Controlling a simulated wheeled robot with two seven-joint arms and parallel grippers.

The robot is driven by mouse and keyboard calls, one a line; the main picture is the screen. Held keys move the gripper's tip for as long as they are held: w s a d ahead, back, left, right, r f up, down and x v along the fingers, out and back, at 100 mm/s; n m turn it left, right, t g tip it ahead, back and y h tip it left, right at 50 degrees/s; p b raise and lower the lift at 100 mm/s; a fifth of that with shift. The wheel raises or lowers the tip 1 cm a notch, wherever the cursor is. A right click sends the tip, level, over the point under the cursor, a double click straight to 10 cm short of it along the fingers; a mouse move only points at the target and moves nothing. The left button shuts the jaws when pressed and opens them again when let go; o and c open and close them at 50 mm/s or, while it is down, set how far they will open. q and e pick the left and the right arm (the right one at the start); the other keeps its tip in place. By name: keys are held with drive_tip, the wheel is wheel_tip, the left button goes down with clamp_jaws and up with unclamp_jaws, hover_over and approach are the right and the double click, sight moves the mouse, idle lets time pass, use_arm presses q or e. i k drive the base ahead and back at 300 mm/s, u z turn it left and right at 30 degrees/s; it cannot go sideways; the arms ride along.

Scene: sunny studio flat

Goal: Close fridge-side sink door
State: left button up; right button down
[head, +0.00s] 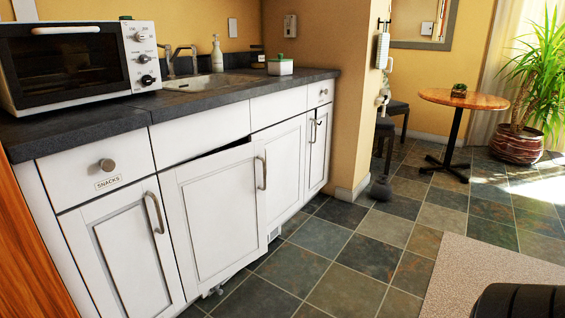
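The sink base cabinet has two white panelled doors below the sink (205,83). Its left door (215,215) stands ajar, swung out a little from the cabinet front. A dark gap shows along its top edge, and its handle (262,173) is on its right side. The right sink door (280,165) looks shut and is partly covered by the ajar door's edge. The inside of the cabinet is hidden. Neither of my grippers is in the head view.
A toaster oven (75,62) stands on the dark counter (85,128). A shut cabinet door (122,250) is left of the ajar one. Tiled floor (340,260) in front is clear. A rug (470,275) and a dark rounded shape (520,302) lie at lower right.

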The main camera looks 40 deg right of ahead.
sight(214, 206)
drive_tip(key=u, duration=0.85)
drive_tip(key=k, duration=0.2)
drive_tip(key=z, duration=2.15)
drive_tip(key=i, duration=0.85)
drive_tip(key=u, duration=0.1)
